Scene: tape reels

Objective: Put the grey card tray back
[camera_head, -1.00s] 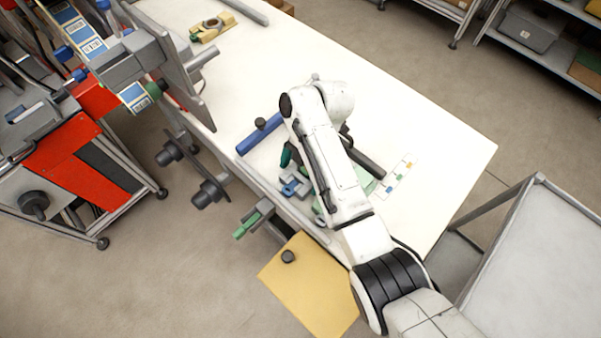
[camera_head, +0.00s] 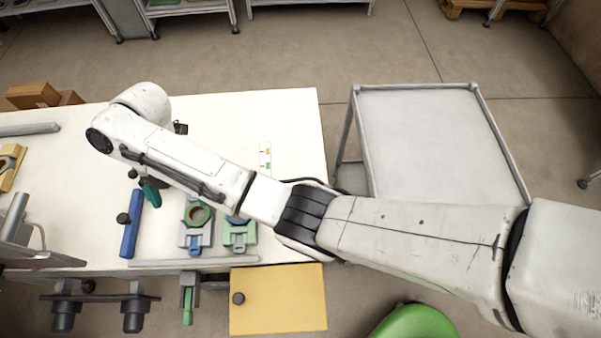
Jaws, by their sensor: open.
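A grey tray (camera_head: 188,240) with a blue tab at its front lies near the front edge of the white table. A dark ring with a green rim sits on it. It is the likeliest grey card tray, but no label can be read. My gripper (camera_head: 146,186) shows only in part below the end of my white arm, with a teal finger left of the grey tray and close to the blue bar. It is open, and nothing shows between its fingers. My arm hides the table behind the tray.
A green tray (camera_head: 240,234) lies right of the grey one. A blue bar (camera_head: 130,226) with a black knob lies left. A yellow board (camera_head: 290,300) is at the front. The grey cart (camera_head: 420,140) at right is empty.

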